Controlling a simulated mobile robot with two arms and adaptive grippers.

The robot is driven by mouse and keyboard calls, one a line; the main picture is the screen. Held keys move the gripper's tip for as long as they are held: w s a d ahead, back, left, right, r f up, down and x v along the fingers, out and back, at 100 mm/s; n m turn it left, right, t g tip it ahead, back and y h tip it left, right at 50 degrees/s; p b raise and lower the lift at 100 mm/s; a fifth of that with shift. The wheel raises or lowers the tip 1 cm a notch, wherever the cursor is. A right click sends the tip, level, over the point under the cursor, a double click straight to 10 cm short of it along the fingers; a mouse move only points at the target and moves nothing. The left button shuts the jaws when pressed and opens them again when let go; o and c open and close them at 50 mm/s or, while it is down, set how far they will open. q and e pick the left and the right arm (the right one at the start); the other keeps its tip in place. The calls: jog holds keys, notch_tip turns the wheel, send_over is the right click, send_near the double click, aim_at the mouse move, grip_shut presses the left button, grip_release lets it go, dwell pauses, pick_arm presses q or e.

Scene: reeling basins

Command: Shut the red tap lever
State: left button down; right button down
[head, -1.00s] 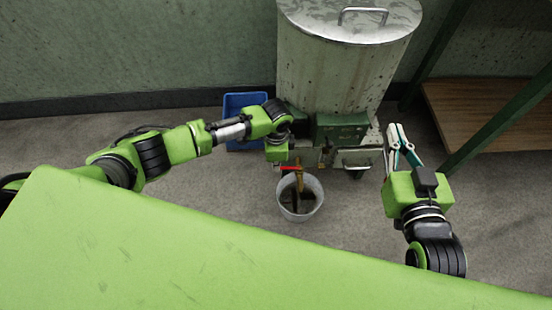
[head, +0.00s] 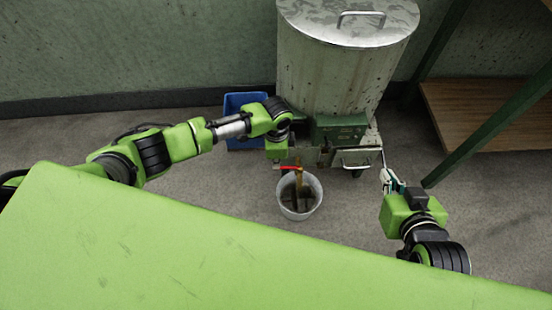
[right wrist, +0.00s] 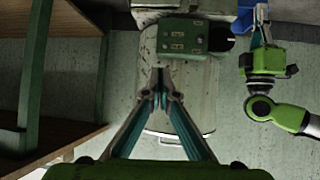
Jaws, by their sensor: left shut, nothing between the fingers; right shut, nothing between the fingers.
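The red tap lever (head: 291,168) lies crosswise on top of a brass-coloured tap (head: 299,179), low in front of the metal vat (head: 335,80). A grey bucket (head: 301,213) with dark contents stands under the tap. My left gripper (head: 281,164) points down just left of the lever; its fingers are mostly hidden under its wrist, and I cannot tell whether they touch the lever. My right gripper (head: 384,167) is shut and empty, well right of the tap. Its closed fingertips show in the right wrist view (right wrist: 160,78), in front of the vat.
A green control box (head: 340,129) is on the vat's front, with a trolley handle (head: 357,162) beside the tap. A blue bin (head: 240,103) stands behind my left arm. A wooden shelf with green posts (head: 490,110) is at right. The floor right of the bucket is clear.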

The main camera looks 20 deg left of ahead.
jog(key=s+d+f+g+p, duration=0.1)
jog(key=s+f+g, duration=0.2)
jog(key=s+f, duration=0.1)
jog(key=shift+s+d+h, duration=0.4)
jog(key=shift+s, duration=0.15)
